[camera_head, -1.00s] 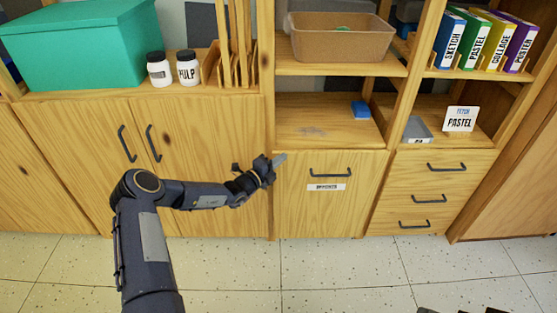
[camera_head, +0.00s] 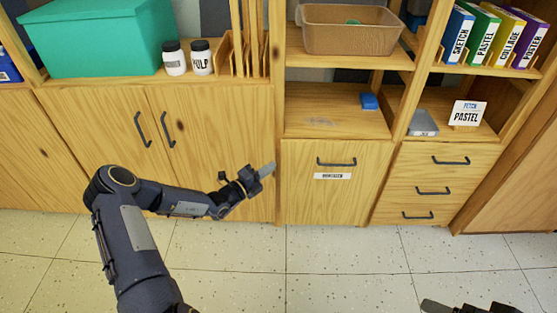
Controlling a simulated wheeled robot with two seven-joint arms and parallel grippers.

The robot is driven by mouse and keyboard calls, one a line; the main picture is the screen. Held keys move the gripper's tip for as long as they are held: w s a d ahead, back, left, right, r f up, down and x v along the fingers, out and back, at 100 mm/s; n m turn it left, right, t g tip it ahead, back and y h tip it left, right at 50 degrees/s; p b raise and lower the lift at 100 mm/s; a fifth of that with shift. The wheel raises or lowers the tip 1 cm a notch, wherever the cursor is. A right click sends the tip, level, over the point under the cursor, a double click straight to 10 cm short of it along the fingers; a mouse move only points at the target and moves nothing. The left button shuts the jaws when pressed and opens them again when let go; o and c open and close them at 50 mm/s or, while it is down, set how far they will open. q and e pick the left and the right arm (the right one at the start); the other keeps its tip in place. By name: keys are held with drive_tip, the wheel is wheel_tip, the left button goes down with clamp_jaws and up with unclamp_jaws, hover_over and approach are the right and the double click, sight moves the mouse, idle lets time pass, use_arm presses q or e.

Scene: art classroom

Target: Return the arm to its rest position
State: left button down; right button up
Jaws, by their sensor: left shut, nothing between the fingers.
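My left arm comes in from the lower left, bent at the elbow, and reaches right in front of the wooden cabinet. My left gripper (camera_head: 266,170) is shut and empty. It appears in front of the cabinet near the left edge of a labelled drawer front (camera_head: 335,205), apart from its handle. Part of my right gripper (camera_head: 432,305) shows at the bottom right edge. Most of it is cut off, so its jaw state is unclear.
The cabinet has double doors (camera_head: 100,140) on the left and several handled drawers (camera_head: 440,180) on the right. Shelves hold a tan bin (camera_head: 350,38), a blue block (camera_head: 369,101), a grey tray (camera_head: 423,122) and a PASTEL card (camera_head: 467,113). The tiled floor (camera_head: 340,270) is clear.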

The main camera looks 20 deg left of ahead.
use_arm(q)
drive_tip(key=shift+s+a, duration=0.2)
drive_tip(key=shift+s, duration=0.25)
drive_tip(key=s+d+r+m+g+h, duration=0.2)
drive_tip(key=s+d+r+m+g, duration=0.6)
drive_tip(key=m, duration=0.5)
drive_tip(key=s+d+r+m+g+h, duration=0.2)
drive_tip(key=s+d+r+m+g, duration=0.15)
drive_tip(key=s+r+m, duration=0.65)
drive_tip(key=s+a+r+m+y, duration=0.1)
drive_tip(key=s+a+m+y, duration=0.3)
drive_tip(key=s+m, duration=0.65)
drive_tip(key=s+a+r+m+y, duration=0.15)
drive_tip(key=s+m+y, duration=0.35)
drive_tip(key=s+m, duration=0.55)
wheel_tip(320, 180, up, 18)
drive_tip(key=w+m+p, duration=0.1)
drive_tip(key=m+p, duration=0.1)
drive_tip(key=p, duration=1.7)
drive_tip(key=shift+w+r+t, duration=0.15)
drive_tip(key=shift+r+t, duration=0.05)
drive_tip(key=shift+t, duration=0.15)
